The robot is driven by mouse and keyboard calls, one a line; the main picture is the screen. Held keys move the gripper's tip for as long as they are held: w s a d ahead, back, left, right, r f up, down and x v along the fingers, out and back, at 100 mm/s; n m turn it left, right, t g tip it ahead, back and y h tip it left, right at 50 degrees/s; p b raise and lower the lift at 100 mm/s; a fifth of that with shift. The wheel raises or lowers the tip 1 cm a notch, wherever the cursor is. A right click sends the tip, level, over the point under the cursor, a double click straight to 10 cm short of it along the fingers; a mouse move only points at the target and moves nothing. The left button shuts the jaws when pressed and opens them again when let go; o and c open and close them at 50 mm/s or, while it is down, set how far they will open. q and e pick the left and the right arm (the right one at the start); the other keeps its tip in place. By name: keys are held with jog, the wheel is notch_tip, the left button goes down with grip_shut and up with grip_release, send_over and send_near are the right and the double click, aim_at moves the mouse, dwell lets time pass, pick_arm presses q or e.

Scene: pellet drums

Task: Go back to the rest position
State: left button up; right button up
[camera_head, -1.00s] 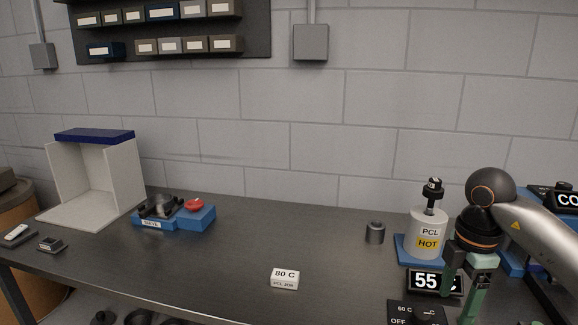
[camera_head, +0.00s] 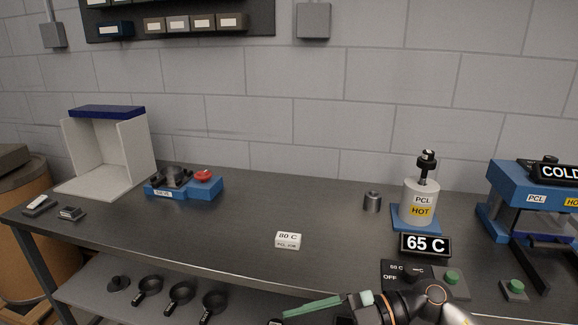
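My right gripper (camera_head: 312,306) is low at the bottom edge of the head view, in front of the table. One green finger points left; the other finger is not clearly visible, so its opening cannot be told. No object shows in it. My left gripper is not in view.
A control panel (camera_head: 405,272) with a green button is near the table's front right, close to my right arm. A blue COLD press (camera_head: 520,190) stands far right. An 80 C block (camera_head: 288,240) is mid-table. Black pans (camera_head: 180,292) sit on the lower shelf.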

jog(key=w+d+f+m+t+h, duration=0.2)
jog(key=d+f+m+t+h, duration=0.15)
jog(key=m+t, duration=0.55)
jog(key=w+d+f+m+t+h, duration=0.2)
jog(key=d+f+m+t, duration=0.25)
jog(key=m+t, duration=0.5)
jog(key=s+d+f+m+g+h, duration=0.2)
jog(key=s+d+f+g+h, duration=0.1)
jog(key=s+f, duration=0.5)
jog(key=s+d+f+m+g+h, duration=0.2)
jog(key=s+f, duration=0.6)
jog(key=f, duration=0.5)
jog(key=shift+s+d+f+m+g+h+p, duration=0.3)
jog(key=shift+d+g+h, duration=0.35)
jog(key=shift+g+h, duration=0.6)
